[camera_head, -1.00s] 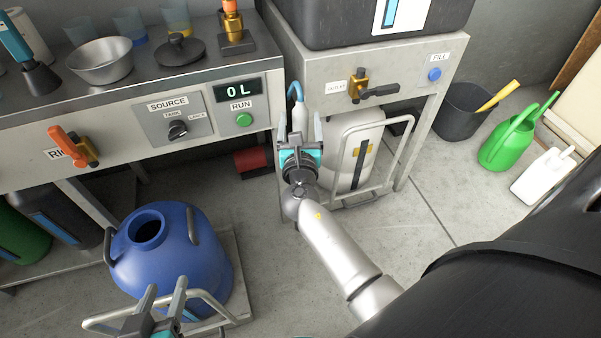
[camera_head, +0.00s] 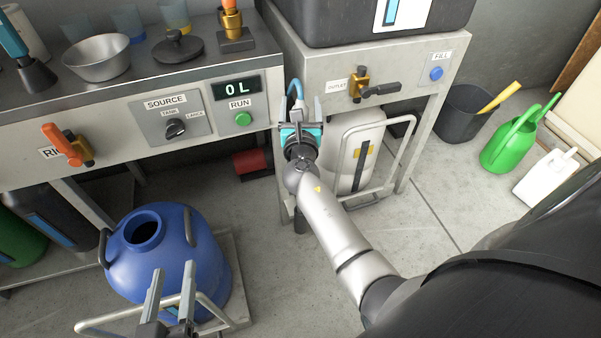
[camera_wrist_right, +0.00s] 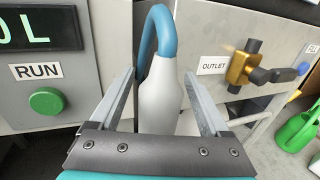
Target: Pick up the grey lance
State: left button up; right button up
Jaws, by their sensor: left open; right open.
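The grey lance (camera_wrist_right: 162,98) hangs upright at the right end of the bench, with a blue curved hose (camera_wrist_right: 157,32) at its top. In the head view only the hose (camera_head: 296,90) and a little of the lance show above my right gripper (camera_head: 299,113). The right wrist view shows the right gripper (camera_wrist_right: 159,78) open, with one finger on each side of the lance. Gaps show between the fingers and the lance; its lower part is hidden. My left gripper (camera_head: 172,278) is open and empty in front of the blue vessel.
The blue vessel (camera_head: 195,245) stands at lower left. The outlet valve (camera_head: 360,86) is right of the lance, and the green RUN button (camera_head: 243,119) is left of it. A white tank (camera_head: 362,135) with a metal frame stands below.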

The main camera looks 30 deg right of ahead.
grip_shut()
dwell(0.5)
dwell(0.8)
